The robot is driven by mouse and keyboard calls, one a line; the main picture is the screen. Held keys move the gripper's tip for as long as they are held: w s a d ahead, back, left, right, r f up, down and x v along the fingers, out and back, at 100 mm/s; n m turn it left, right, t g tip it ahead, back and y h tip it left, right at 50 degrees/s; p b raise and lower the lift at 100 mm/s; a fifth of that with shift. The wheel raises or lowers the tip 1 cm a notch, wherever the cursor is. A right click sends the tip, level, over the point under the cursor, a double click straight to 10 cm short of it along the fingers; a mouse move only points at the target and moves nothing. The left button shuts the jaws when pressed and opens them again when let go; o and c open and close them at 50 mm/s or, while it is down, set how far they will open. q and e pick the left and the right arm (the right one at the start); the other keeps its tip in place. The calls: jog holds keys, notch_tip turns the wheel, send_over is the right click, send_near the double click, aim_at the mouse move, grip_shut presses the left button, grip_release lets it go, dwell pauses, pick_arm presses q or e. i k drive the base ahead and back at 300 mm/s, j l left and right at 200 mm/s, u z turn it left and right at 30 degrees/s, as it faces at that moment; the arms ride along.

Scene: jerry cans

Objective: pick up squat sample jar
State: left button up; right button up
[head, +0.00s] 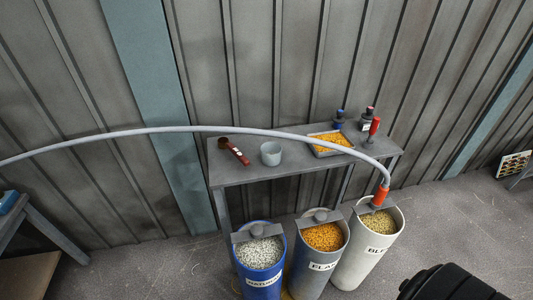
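A squat, pale blue-grey cup-shaped jar (271,153) stands upright on the grey bench, between a scoop and a tray. Two small dark capped containers stand at the back right of the bench, one bluish (338,119) and one with a red top (366,118). I cannot tell for certain which of these is the squat sample jar. Neither of my grippers shows in the head view, and nothing is seen touching these containers.
The bench (238,173) also holds a red-handled scoop (236,151), a tray of orange pellets (333,142) and a red upright item (374,127). Blue (260,279), grey (320,268) and white (365,255) pellet bins block its front. A hose (200,128) arches across.

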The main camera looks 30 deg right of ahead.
aim_at(271, 152)
jog(key=i+j, duration=0.3)
jog(key=j, duration=0.2)
jog(key=i+j+z, duration=0.1)
jog(key=j+z, duration=0.15)
jog(key=z, duration=0.2)
jog(key=i+j+z, duration=0.1)
jog(key=j+z, duration=0.2)
jog(key=z, duration=0.15)
jog(key=j+z, duration=0.3)
jog(key=z, duration=0.2)
jog(key=j+z, duration=0.3)
jog(key=z, duration=0.15)
